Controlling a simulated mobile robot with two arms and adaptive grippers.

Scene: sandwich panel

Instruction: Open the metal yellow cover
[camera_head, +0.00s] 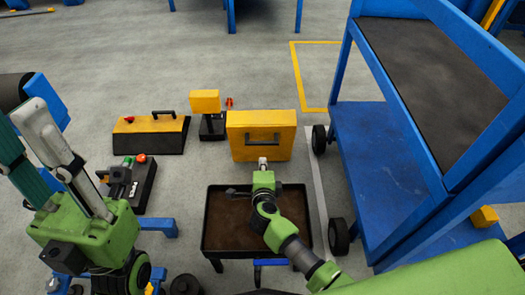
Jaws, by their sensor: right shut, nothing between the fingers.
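The yellow cover (262,120) with a dark handle stands upright behind a shallow dark tray-like base (218,230) with a brown inner surface. My right gripper (262,161) is shut and empty, just in front of the cover's lower edge and below the handle in the picture. I cannot tell whether it touches the cover. My right arm reaches over the base from the lower right and hides part of it.
A yellow-topped box (150,124) with a handle stands left of the cover. Between them is a small yellow-headed stand (205,102). A control box (142,185) with coloured buttons stands nearer. A blue wheeled cart (365,150) is close at right. Clear floor lies behind.

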